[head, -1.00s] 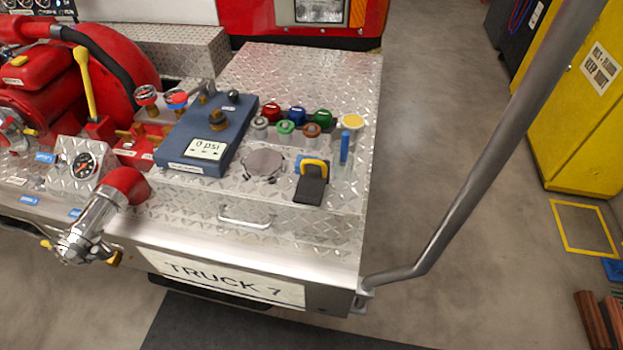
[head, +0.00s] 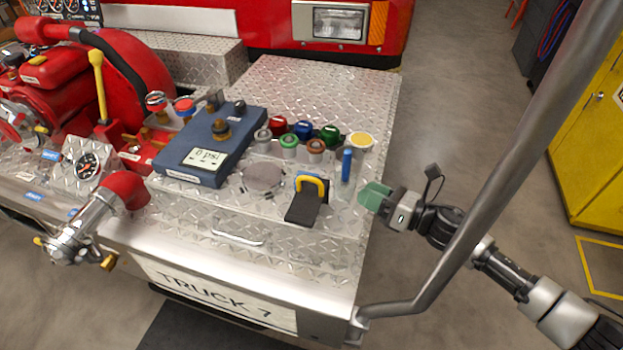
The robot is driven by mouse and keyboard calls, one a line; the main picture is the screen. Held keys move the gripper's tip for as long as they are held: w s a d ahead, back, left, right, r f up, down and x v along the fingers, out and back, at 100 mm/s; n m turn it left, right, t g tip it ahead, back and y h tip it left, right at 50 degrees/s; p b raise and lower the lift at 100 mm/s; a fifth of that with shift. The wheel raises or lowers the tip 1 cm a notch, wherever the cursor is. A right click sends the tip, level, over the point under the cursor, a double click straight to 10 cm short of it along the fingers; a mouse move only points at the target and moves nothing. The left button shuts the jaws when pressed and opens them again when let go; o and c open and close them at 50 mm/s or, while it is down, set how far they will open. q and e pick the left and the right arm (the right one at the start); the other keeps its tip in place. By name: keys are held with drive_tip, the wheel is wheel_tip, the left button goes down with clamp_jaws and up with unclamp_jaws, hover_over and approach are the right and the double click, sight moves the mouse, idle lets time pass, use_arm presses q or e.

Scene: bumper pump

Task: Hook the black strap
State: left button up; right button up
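The black strap (head: 302,208) shows as a short flat flap on the diamond-plate deck (head: 330,255) of the truck bumper. It hangs down from a yellow loop-shaped piece (head: 319,181); whether it is fastened there I cannot tell. My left gripper is not in view.
A blue upright peg (head: 346,165) stands between the yellow loop and my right gripper. A grey handrail (head: 490,170) rises at the right, in front of my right arm.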

sight(309, 180)
drive_tip(key=s+a+r+n+g+y, duration=0.25)
drive_tip(key=r+n+g, duration=0.2)
drive_tip(key=n, duration=0.35)
drive_tip(key=shift+m+t+h, duration=0.3)
drive_tip(key=shift+t+h, duration=0.05)
drive_tip(key=shift+h, duration=0.1)
drive_tip(key=p+x, duration=0.1)
drive_tip(key=x, duration=0.2)
drive_tip(key=p+x, duration=0.1)
drive_tip(key=x, duration=0.2)
drive_tip(key=p+x, duration=0.1)
drive_tip(key=x, duration=0.2)
drive_tip(key=shift+s+a+r, duration=0.1)
drive_tip(key=shift+s+a, duration=0.2)
drive_tip(key=shift+a, duration=0.1)
drive_tip(key=shift+w+a+p, duration=0.2)
drive_tip(key=shift+a+p, duration=0.1)
drive_tip(key=shift+a, duration=0.25)
clamp_jaws()
